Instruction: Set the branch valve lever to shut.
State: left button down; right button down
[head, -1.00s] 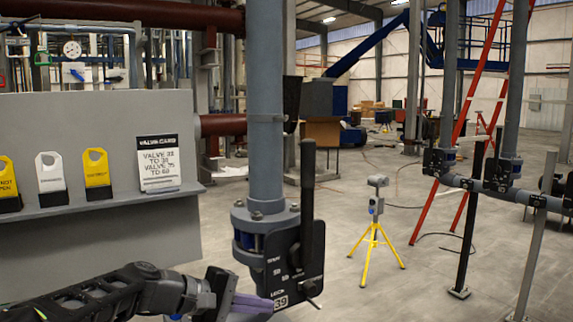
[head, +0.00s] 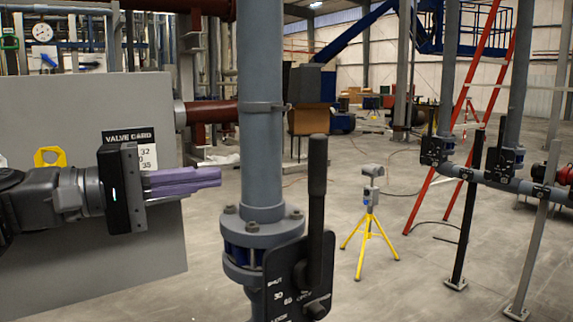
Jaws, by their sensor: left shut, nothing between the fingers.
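The near valve has a black lever (head: 317,212) standing nearly upright in front of a grey vertical pipe (head: 262,130). The lever pivots low on a dark plate (head: 285,285) with white lettering, where "SHUT", "30" and "60" can be made out. The plate's lower part is cut off by the frame. My left gripper (head: 220,177) has purple fingers, closed together and empty. It is left of the pipe, above the blue-and-grey flange (head: 250,250), pointing right, apart from pipe and lever. My right gripper is not in view.
A grey panel (head: 80,240) stands behind my left arm, with a valve card (head: 146,158) and a yellow tag (head: 48,155) partly hidden. A yellow tripod (head: 367,235) stands right of the lever. More valves (head: 438,148) sit on piping further right.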

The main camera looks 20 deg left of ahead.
pick_arm(q)
jog(key=p, duration=0.4)
send_near(309, 166)
jog(key=x, duration=0.5)
jog(key=shift+w+d+r, duration=0.1)
jog(key=shift+w+d, duration=0.55)
jog(key=shift+d, duration=0.05)
